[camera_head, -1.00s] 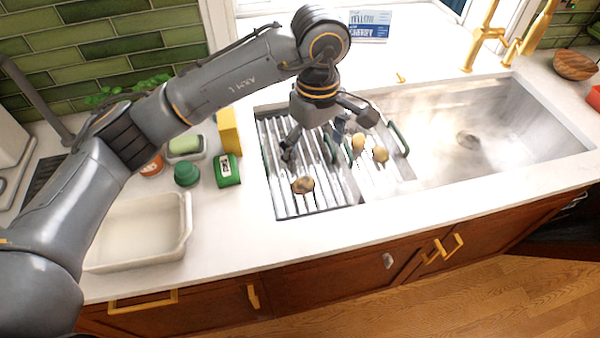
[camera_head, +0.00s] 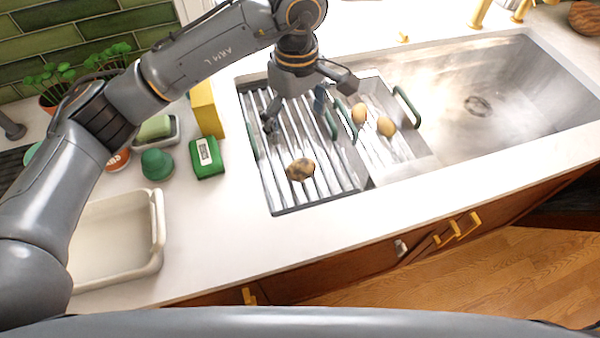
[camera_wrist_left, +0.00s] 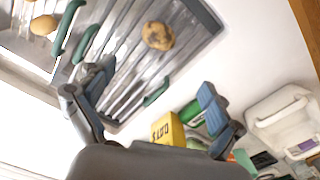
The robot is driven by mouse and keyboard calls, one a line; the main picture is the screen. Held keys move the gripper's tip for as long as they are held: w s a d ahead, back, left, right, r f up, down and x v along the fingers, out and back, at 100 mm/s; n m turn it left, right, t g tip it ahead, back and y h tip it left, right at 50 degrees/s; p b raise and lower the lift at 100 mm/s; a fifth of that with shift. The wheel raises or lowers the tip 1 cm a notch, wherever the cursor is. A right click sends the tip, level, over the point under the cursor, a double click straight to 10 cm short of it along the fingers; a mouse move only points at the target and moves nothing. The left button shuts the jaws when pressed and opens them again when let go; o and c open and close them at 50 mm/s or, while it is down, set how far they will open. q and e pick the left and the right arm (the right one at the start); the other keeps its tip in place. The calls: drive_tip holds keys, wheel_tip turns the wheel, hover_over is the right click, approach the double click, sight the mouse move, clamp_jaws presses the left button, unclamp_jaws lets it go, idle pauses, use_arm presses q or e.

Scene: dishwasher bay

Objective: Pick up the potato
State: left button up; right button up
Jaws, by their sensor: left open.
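A brown, dark-spotted potato (camera_head: 300,169) lies on the ribbed metal drying rack (camera_head: 283,205) over the left part of the sink. It also shows in the left wrist view (camera_wrist_left: 158,36), beyond the fingers. Two plainer yellowish potatoes lie to the right, one (camera_head: 359,113) near the rack's green handle and one (camera_head: 386,126) beside it. My left gripper (camera_head: 312,112) is open and empty above the rack, behind the spotted potato and apart from it. In the left wrist view its two fingers (camera_wrist_left: 150,112) are spread wide. My right gripper is not in view.
Left of the rack stand a yellow box (camera_head: 206,108), a green box (camera_head: 206,158), a green round item (camera_head: 157,164) and a cream tub (camera_head: 158,235). Green handles (camera_head: 406,106) rise from the rack. The sink basin (camera_head: 480,135) at right is empty.

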sight(301, 163)
use_arm(q)
wheel_tip(301, 163, down, 9)
drive_tip(key=shift+r+p, duration=0.1)
drive_tip(key=shift+p, duration=0.95)
drive_tip(key=shift+s+d+f+p, duration=0.15)
drive_tip(key=shift+f+p, duration=0.25)
drive_tip(key=shift+f, duration=0.2)
drive_tip(key=f, duration=0.1)
drive_tip(key=f+p, duration=0.1)
drive_tip(key=f, duration=0.1)
drive_tip(key=shift+d+f+p, duration=0.2)
drive_tip(key=shift+f+p, duration=0.1)
drive_tip(key=shift+f, duration=0.4)
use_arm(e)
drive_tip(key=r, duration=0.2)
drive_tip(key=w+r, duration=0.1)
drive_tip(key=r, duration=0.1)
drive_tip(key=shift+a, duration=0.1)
use_arm(q)
drive_tip(key=shift+c, duration=0.3)
drive_tip(key=c, duration=1.2)
drive_tip(key=shift+c, duration=0.2)
